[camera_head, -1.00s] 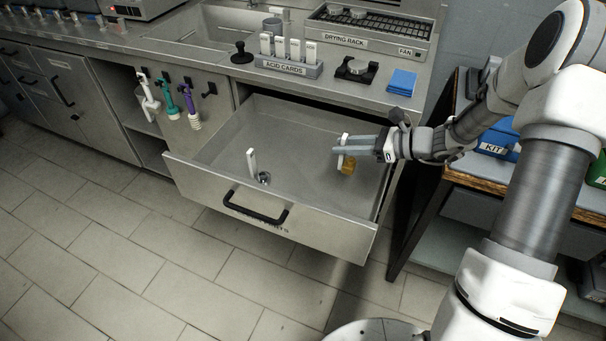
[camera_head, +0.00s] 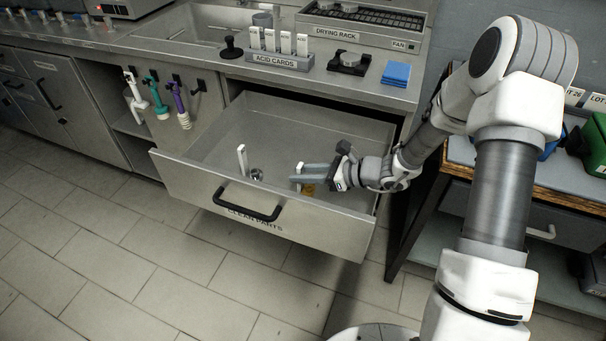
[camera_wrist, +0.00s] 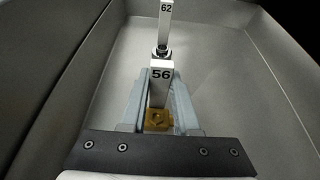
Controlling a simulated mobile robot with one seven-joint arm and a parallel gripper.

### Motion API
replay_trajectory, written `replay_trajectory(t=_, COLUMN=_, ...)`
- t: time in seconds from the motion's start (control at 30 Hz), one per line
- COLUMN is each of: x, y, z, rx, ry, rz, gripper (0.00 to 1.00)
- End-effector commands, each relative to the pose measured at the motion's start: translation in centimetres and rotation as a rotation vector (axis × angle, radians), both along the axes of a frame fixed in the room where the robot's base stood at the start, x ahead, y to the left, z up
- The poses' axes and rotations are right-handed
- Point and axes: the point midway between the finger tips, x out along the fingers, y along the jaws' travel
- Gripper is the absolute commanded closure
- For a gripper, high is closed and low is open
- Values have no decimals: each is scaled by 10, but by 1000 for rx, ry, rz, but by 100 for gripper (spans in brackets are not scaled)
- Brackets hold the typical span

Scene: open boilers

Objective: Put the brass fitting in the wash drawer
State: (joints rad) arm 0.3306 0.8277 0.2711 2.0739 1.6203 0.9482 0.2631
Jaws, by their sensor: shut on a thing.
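The brass fitting (camera_head: 308,188) has an upright white tag, which reads 56 in the wrist view (camera_wrist: 160,85). My gripper (camera_head: 302,178) is shut on it, with the fingers on either side of the tag and the brass body (camera_wrist: 157,119) lower between them. Both are inside the open drawer (camera_head: 330,226), behind its front wall. The drawer's front label reads CLEAN PARTS. I cannot tell whether the fitting touches the drawer floor. A silver fitting (camera_head: 257,174) with a white tag reading 62 (camera_wrist: 165,20) stands in the drawer, left of my gripper.
The counter above holds the acid cards rack (camera_head: 278,62), a drying rack (camera_head: 350,35) and blue cloths (camera_head: 396,73). Coloured brushes (camera_head: 158,98) hang left of the drawer. A wood-edged cart (camera_head: 430,180) stands close on the right. The drawer's back is bare.

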Motion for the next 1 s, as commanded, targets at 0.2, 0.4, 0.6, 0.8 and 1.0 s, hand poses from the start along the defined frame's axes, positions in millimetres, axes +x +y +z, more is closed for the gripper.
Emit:
replay_trajectory(t=0.2, x=0, y=0, z=-3, rx=1, ry=0, rz=0, gripper=100)
replay_trajectory(t=0.4, x=0, y=0, z=-2, rx=0, ry=0, rz=0, gripper=40)
replay_trajectory(t=0.6, x=0, y=0, z=-2, rx=0, ry=0, rz=0, gripper=40)
replay_trajectory(t=0.8, x=-1, y=-4, z=4, rx=0, ry=0, rz=-1, gripper=40)
replay_trajectory(t=1.0, x=-12, y=-38, z=20, rx=-2, ry=-1, rz=-5, gripper=40)
